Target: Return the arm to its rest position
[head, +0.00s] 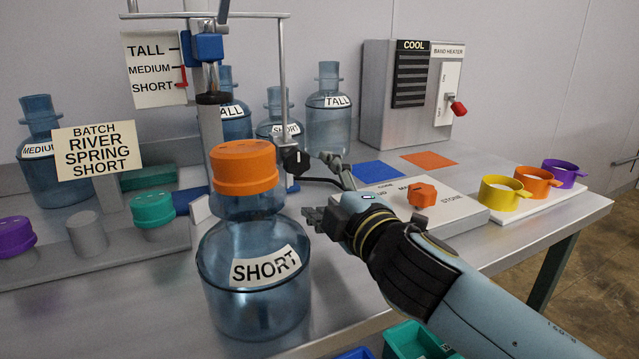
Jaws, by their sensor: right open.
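My right gripper (322,192) is open and empty in the head view, with its arm coming in from the lower right. It is to the right of the blue jug (245,308) labelled SHORT, and I see no contact between them. The jug stands upright near the table's front edge, with an orange cap (244,168) on its neck. My left gripper is not in the picture.
A control panel with an orange knob (422,194) lies right behind my gripper. Yellow, orange and purple cups (503,193) stand at the right. Several jugs (328,120) stand at the back. A black knob (295,161) sits close behind the gripper.

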